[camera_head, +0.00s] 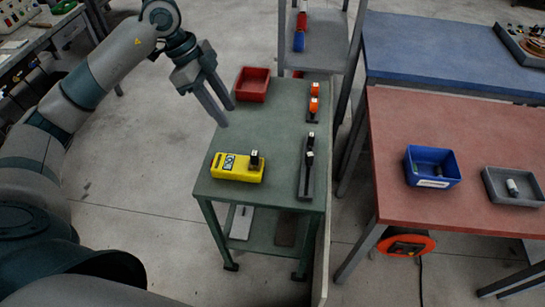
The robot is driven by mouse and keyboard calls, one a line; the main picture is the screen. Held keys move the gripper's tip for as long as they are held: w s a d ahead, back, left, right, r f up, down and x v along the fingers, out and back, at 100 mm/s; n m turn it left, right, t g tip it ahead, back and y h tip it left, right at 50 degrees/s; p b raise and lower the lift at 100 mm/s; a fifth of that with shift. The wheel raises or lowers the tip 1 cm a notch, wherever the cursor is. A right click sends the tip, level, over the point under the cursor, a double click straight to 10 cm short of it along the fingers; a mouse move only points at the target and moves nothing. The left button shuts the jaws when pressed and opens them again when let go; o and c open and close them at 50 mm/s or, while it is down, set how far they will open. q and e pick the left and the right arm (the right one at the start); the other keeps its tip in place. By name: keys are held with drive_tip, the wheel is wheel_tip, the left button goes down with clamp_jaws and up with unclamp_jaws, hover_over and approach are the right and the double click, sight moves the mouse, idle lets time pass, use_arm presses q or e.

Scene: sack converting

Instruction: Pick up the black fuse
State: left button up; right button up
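A small black upright piece with a pale top, which looks like a black fuse (254,159), stands on the right end of a yellow device (226,167) on the green table. Two similar black pieces (309,150) stand in a dark strip (304,183) near the table's right edge. The frame does not show which one the task means. My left gripper (228,115) is open and empty, its two fingers pointing down over the table's left edge, behind and left of the yellow device. It is apart from every black piece. My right gripper is not in view.
The green table (270,120) has a red tray (253,84) at its back left and orange pieces (314,97) in a holder at its back right. Its middle is clear. A red-topped table (440,200) to the right bears a blue bin (432,181) and grey tray (490,190).

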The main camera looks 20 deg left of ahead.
use_arm(q)
drive_tip(key=p, duration=0.4)
hover_over(252, 152)
drive_tip(key=s+a, duration=0.1)
drive_tip(key=a, duration=0.1)
wheel_tip(252, 152, down, 10)
drive_tip(key=shift+d+f, duration=0.25)
drive_tip(key=shift+f, duration=0.4)
drive_tip(key=shift+w+d+f+p, duration=0.1)
drive_tip(key=shift+d+f+p, duration=0.05)
drive_tip(key=shift+f+p, duration=0.3)
drive_tip(key=p+x, duration=0.1)
drive_tip(key=x, duration=0.2)
drive_tip(key=shift+w+f, duration=0.1)
drive_tip(key=shift+w, duration=0.05)
drive_tip(key=shift+f+p, duration=0.3)
drive_tip(key=shift+f, duration=0.25)
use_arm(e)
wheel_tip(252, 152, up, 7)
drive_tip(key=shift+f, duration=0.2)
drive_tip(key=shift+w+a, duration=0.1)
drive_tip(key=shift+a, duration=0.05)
